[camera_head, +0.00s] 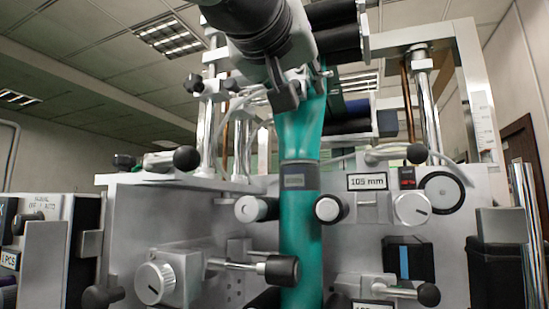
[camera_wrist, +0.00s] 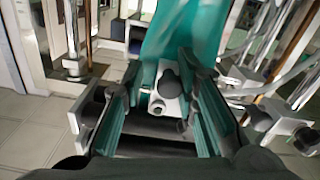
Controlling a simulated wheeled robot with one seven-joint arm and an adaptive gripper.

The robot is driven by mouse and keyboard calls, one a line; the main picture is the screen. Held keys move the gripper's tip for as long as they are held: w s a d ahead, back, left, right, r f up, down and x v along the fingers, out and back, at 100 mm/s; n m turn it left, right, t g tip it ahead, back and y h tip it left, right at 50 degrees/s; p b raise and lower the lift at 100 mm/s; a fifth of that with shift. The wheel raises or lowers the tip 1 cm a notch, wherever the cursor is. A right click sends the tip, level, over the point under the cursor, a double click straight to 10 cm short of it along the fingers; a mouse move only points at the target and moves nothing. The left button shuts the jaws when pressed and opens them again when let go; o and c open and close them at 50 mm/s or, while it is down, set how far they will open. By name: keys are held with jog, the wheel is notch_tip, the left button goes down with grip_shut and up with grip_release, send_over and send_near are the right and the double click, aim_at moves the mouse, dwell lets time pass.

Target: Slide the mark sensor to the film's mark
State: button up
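The teal film (camera_head: 300,225) runs down the middle of the machine in the head view, and it also shows in the wrist view (camera_wrist: 185,35). A dark grey band (camera_head: 299,180), which looks like its mark, crosses the film between two rollers. My gripper (camera_head: 300,85) is in front of the film, above that band. In the wrist view my gripper (camera_wrist: 165,72) is open, with its fingers apart. A small silver block with a black knob (camera_wrist: 168,88), which looks like the mark sensor, shows between the fingers. Whether they touch it is unclear.
Silver posts (camera_head: 432,105) stand at both sides of the film. Black-knobbed levers (camera_head: 282,270) and a silver dial (camera_head: 411,208) stick out from the front panel. A "105 mm" label (camera_head: 367,182) sits right of the film. Floor tiles (camera_wrist: 35,125) show at left in the wrist view.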

jog(key=shift+w+a+f, duration=0.1)
jog(key=shift+a+f, duration=0.05)
jog(key=shift+f, duration=0.05)
jog(key=shift+s+a+f, duration=0.1)
jog(key=shift+s+a, duration=0.1)
jog(key=shift+s, duration=0.2)
jog(key=v, duration=1.1)
jog(key=shift+s+r, duration=0.2)
jog(key=shift+s, duration=0.05)
jog(key=shift+w+d, duration=0.15)
jog(key=shift+d, duration=0.05)
